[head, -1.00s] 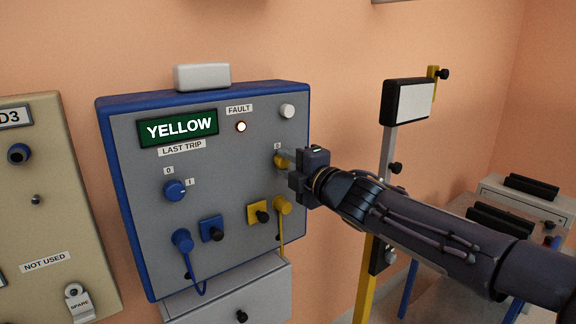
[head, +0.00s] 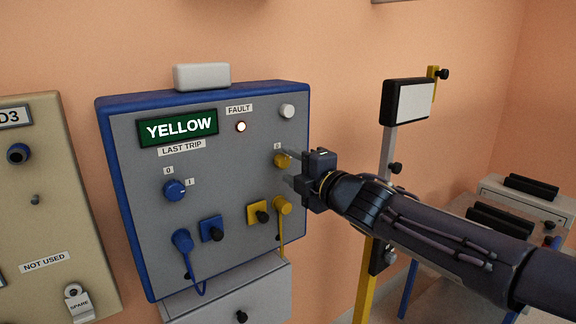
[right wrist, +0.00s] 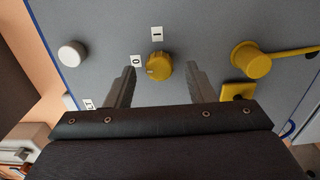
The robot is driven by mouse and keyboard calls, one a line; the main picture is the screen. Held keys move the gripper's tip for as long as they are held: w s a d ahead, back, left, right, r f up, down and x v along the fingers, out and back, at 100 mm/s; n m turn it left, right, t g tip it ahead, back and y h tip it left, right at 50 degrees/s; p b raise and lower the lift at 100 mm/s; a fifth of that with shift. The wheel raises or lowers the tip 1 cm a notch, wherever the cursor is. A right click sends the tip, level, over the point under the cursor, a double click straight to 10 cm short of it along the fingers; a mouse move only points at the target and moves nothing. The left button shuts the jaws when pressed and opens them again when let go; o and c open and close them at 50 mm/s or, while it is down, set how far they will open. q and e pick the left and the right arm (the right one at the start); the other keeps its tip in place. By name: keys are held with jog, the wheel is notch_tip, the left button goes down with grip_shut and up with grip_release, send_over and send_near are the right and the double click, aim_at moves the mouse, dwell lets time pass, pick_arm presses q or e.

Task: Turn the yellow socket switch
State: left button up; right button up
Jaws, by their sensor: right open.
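The yellow socket switch (head: 282,160) is a round yellow knob on the right side of the grey panel with a blue frame (head: 140,215). In the right wrist view the yellow knob (right wrist: 159,66) shows near labels "0" and "I", with its pale pointer mark toward the "0". My right gripper (head: 290,168) is open in front of the knob. In the right wrist view its two fingers (right wrist: 158,88) stand on either side, apart from the knob and empty. My left gripper is not in view.
A blue knob (head: 174,190) sits left on the panel. Blue (head: 182,238) and yellow (head: 281,206) plugs are below. The display (head: 178,127) reads "YELLOW" over "LAST TRIP", and the fault lamp (head: 241,126) glows. A white button (head: 287,111) is above the yellow knob.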

jog(key=v, duration=0.6)
jog(key=shift+d, duration=0.1)
